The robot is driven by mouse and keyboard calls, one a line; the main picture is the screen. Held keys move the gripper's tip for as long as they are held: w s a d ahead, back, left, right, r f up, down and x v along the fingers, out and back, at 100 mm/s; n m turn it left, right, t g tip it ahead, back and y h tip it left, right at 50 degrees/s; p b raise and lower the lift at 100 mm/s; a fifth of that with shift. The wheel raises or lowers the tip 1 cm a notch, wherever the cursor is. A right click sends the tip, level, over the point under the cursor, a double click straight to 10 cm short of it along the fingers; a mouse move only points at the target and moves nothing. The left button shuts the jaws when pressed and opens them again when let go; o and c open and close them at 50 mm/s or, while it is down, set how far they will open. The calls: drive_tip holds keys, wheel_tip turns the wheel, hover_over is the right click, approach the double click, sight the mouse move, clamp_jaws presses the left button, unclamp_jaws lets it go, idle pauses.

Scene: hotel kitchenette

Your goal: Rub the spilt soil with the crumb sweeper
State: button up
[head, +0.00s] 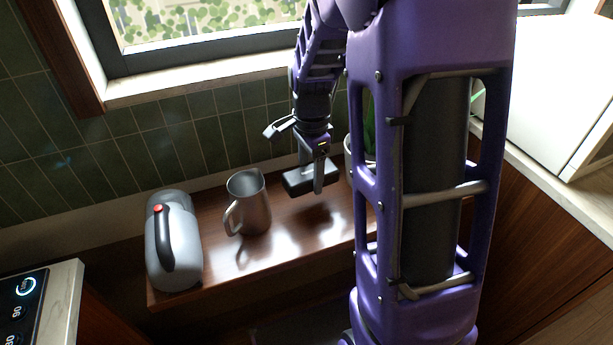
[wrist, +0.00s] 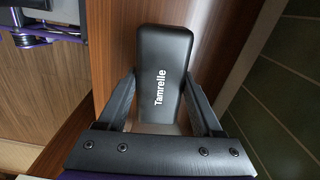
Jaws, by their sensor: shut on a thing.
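The crumb sweeper is a dark block (head: 298,183) in the head view. In the wrist view it is a black, round-cornered body lettered "Tamrelle" (wrist: 162,60). My gripper (head: 318,180) is shut on it, with one finger on each side in the wrist view (wrist: 160,95). It appears to be held a little above the brown wooden counter (head: 275,240), with a dark shadow below. I cannot make out any spilt soil in either view; my arm hides part of the counter's right side.
A metal jug (head: 249,205) stands left of the gripper, and a grey kettle-like appliance (head: 176,250) with a black handle stands farther left. A pot with a green plant (head: 369,130) is partly hidden behind my arm. A green tiled wall (head: 160,150) and window close the back.

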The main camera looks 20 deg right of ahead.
drive_tip(key=shift+r+p, duration=0.7)
drive_tip(key=shift+r, duration=0.5)
drive_tip(key=shift+f, duration=0.1)
